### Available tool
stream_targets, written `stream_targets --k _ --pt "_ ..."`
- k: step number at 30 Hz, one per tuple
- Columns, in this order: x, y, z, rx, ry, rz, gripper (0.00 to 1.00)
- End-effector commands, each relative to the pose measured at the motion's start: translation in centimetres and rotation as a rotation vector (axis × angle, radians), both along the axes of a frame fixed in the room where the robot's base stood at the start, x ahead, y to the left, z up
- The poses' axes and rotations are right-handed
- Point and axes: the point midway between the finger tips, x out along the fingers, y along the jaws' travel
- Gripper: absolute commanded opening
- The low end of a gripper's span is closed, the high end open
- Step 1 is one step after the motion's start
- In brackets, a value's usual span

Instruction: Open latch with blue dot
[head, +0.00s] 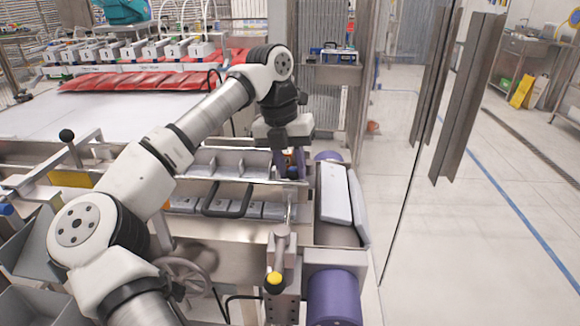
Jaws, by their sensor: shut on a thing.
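My gripper (288,168) points down at the far right corner of the machine, its purple fingers around a latch. The latch with the blue dot (293,172) shows as a small dark blue spot between and just in front of the fingertips. The fingers are shut on this latch, and they hide most of it. Its lever position cannot be made out.
A black handle (228,199) sits on the tray row to the left. A handwheel (185,277) is below.

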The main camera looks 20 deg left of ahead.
Motion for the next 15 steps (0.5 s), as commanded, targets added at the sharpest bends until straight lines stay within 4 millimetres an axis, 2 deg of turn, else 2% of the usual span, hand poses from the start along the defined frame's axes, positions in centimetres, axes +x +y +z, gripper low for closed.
stream_targets --k 15 --pt "-0.7 -1.6 -0.1 0.003 -0.003 0.381 0.04"
